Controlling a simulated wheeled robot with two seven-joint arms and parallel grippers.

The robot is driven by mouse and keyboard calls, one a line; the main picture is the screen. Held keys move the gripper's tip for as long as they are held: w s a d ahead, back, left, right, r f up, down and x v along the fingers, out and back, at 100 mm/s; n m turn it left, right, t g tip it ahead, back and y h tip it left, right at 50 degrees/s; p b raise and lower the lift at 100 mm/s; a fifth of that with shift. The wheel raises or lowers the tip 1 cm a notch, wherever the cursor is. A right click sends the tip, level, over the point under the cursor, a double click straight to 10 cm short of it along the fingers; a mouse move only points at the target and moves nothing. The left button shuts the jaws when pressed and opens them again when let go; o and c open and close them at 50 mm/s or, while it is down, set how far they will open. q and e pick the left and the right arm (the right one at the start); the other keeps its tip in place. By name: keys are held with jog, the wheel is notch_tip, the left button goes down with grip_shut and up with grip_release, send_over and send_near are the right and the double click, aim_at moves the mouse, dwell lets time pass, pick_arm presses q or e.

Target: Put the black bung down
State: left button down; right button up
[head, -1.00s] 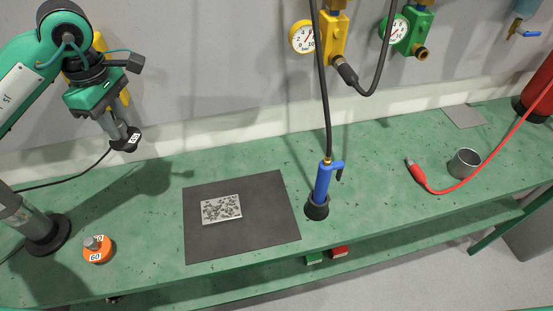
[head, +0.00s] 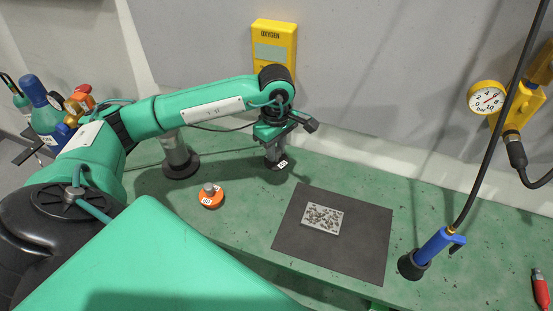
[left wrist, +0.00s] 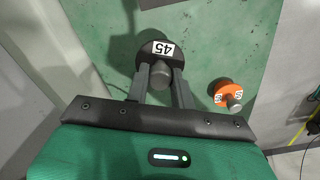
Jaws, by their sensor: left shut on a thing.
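The black bung (head: 276,165) has a white label and hangs at the end of my left gripper (head: 272,148), over the back part of the green bench. In the left wrist view the bung (left wrist: 157,50) shows its "45" label and a grey knob. My left gripper's fingers (left wrist: 161,76) stand on both sides of that knob, shut on it. The bung is at or just above the bench top; I cannot tell whether it touches. My right gripper is not in view.
An orange bung (head: 211,196) stands on the bench in front, left of the dark mat (head: 335,258) with a speckled plate (head: 322,218). A grey post (head: 178,158) stands left. A blue torch (head: 432,246) sits in a black holder at right. Bench around the black bung is clear.

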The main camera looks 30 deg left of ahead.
aim_at(276, 164)
pick_arm(q)
jog(key=shift+f, duration=0.8)
notch_tip(276, 164, down, 4)
jog(key=shift+p, duration=0.65)
jog(key=shift+f, duration=0.15)
jog(key=shift+f+b, duration=0.2)
jog(key=shift+b, duration=0.2)
jog(key=c, duration=1.2)
grip_release()
jog(key=shift+r, duration=0.1)
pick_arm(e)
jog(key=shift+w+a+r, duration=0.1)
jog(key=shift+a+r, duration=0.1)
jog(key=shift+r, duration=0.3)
